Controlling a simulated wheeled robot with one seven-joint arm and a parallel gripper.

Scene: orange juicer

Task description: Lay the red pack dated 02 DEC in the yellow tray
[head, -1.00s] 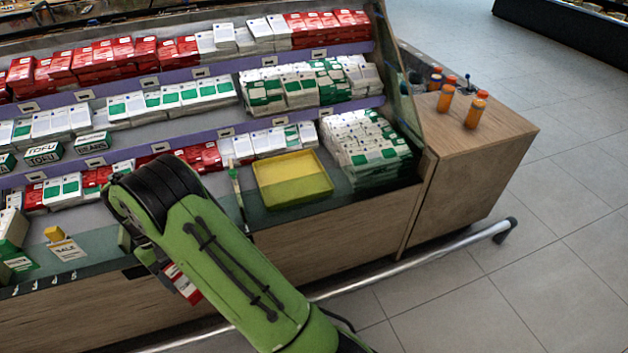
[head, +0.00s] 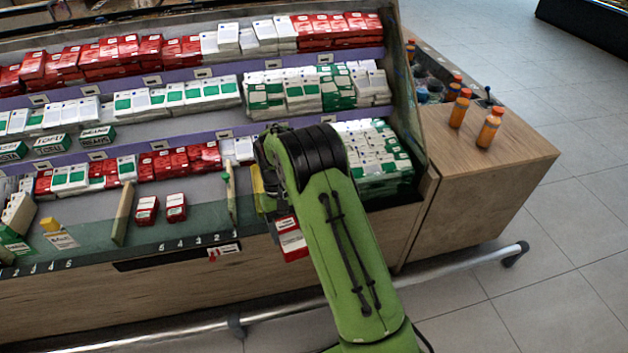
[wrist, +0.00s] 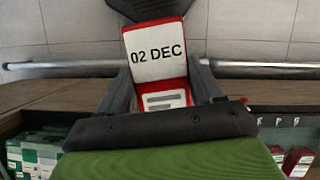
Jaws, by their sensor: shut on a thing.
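A red pack with a white label reading 02 DEC (wrist: 158,55) is held between the fingers of my gripper (wrist: 165,90) in the wrist view. In the head view the same red and white pack (head: 291,240) hangs below the end of my arm, in front of the shelf's front edge. My gripper's fingers are mostly hidden there behind my arm. The yellow tray (head: 257,186) sits on the bottom shelf, mostly hidden behind my arm; only a strip of its left side shows. The pack is apart from the tray, on its near side.
Two small red packs (head: 162,209) lie on the lower shelf left of a divider (head: 230,193). White and green packs (head: 375,160) are stacked right of my arm. Orange bottles (head: 489,128) stand on the wooden counter. A metal rail (head: 440,267) runs along the front.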

